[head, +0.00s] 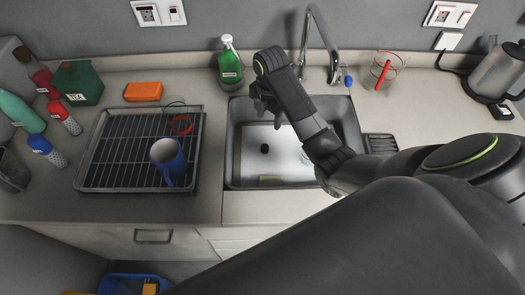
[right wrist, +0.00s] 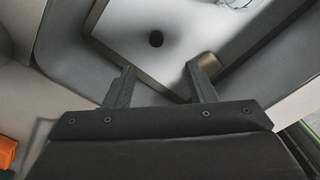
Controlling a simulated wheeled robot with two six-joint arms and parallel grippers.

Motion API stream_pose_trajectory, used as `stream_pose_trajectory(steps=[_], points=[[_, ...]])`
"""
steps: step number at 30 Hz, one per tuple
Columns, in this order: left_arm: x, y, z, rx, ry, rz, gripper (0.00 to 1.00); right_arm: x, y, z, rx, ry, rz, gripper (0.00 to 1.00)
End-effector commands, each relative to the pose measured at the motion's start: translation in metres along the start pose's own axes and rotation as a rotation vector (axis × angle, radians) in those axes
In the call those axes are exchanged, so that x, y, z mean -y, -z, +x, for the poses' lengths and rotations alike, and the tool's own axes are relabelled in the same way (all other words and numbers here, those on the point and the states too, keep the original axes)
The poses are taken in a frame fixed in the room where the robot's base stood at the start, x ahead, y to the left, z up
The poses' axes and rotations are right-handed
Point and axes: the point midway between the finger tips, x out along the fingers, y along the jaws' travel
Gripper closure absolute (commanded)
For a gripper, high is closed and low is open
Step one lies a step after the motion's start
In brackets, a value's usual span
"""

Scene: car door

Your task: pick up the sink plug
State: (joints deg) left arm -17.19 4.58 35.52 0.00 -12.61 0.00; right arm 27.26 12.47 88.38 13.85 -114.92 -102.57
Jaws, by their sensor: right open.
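A small dark round spot (head: 264,148) lies on the pale floor of the sink (head: 234,160). It also shows in the right wrist view (right wrist: 155,39), ahead of the fingertips. I cannot tell whether it is the sink plug or the drain opening. My right gripper (head: 266,110) is over the back left part of the sink, fingers apart. In the right wrist view the open gripper (right wrist: 163,78) has nothing between its fingers. My left gripper is not in view.
The faucet (head: 318,35) and a green bottle (head: 230,62) stand behind the sink. A drying rack (head: 98,165) with a blue mug (head: 169,160) is to the left. A glass jug (head: 383,70) stands right.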

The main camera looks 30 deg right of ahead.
Motion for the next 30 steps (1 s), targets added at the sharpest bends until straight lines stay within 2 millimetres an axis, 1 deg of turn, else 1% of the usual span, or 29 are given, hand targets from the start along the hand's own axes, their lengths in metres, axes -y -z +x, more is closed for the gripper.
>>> stream_pose_trajectory(steps=[1, 3, 4, 6, 12, 15, 19, 26, 30], points=[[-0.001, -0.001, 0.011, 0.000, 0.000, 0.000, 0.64, 0.000, 0.001, 0.013, -0.001, 0.001, 0.000, 0.49], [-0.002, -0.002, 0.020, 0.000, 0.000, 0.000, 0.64, 0.000, 0.001, 0.024, -0.002, 0.000, 0.000, 0.49], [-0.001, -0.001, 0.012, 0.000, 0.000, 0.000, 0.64, 0.001, 0.001, 0.026, -0.004, 0.004, 0.001, 0.49], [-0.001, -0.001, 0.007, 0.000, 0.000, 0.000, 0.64, 0.001, 0.002, 0.040, -0.005, 0.005, 0.002, 0.49], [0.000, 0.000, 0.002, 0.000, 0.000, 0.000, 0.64, 0.000, 0.002, 0.082, -0.004, 0.003, 0.002, 0.49], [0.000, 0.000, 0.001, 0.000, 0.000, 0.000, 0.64, -0.001, 0.002, 0.097, -0.003, 0.000, 0.002, 0.49], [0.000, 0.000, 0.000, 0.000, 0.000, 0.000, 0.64, -0.001, 0.002, 0.109, -0.002, -0.001, 0.002, 0.49], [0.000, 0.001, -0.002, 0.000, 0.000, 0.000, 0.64, -0.003, 0.004, 0.120, -0.002, -0.001, 0.002, 0.49], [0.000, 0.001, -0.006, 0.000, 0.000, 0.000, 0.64, -0.006, 0.008, 0.136, -0.004, 0.000, 0.001, 0.49]])
